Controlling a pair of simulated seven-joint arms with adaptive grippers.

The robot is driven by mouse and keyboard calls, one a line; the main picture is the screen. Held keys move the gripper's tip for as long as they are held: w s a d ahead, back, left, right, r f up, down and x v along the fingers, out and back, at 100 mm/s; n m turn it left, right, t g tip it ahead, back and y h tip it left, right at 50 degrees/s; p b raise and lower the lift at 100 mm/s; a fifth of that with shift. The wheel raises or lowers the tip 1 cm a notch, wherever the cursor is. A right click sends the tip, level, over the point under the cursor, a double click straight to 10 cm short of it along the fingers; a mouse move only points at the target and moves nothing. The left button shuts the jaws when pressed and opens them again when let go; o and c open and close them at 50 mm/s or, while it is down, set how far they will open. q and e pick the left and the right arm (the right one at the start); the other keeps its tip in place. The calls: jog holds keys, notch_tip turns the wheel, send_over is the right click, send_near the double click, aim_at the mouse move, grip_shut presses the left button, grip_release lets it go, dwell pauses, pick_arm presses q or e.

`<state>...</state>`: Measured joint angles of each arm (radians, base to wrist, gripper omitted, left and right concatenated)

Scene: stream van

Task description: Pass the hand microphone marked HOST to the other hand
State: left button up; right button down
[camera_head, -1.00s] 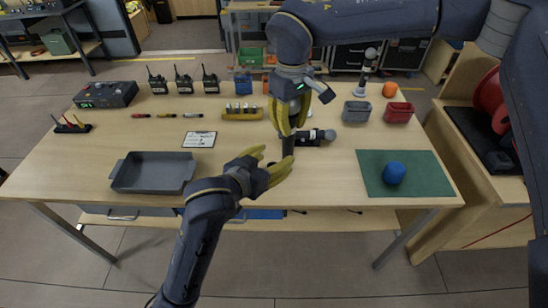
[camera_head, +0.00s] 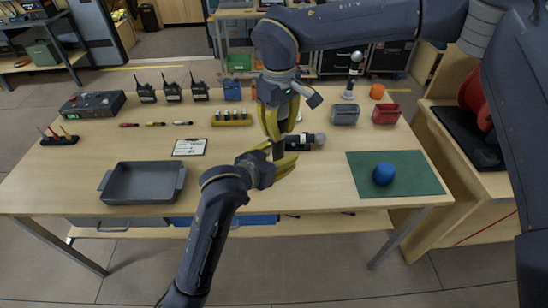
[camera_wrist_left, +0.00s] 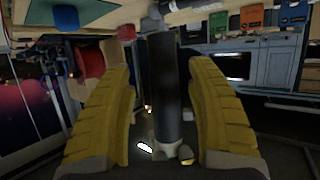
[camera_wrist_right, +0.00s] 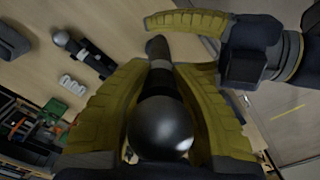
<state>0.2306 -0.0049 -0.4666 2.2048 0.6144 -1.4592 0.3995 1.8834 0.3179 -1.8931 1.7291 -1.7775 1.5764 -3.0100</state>
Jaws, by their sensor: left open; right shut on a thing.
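A dark hand microphone is held upright in my right gripper (camera_head: 279,117), above the front part of the table. Its round grey head (camera_wrist_right: 160,126) and dark body show between the yellow fingers in the right wrist view. Its dark handle (camera_wrist_left: 164,88) hangs down between the fingers of my left gripper (camera_head: 281,155). The left gripper is open around the handle, with gaps on both sides in the left wrist view. No HOST mark can be read. A second dark microphone (camera_head: 306,141) lies on the table just behind the grippers; it also shows in the right wrist view (camera_wrist_right: 84,52).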

pick_arm(q)
jog(key=shift+w+d, duration=0.1)
jog(key=shift+w, duration=0.05)
jog(key=shift+c, duration=0.2)
grip_shut()
pick_arm(e)
jog(key=c, duration=1.2)
grip_release()
jog(key=shift+o, duration=0.2)
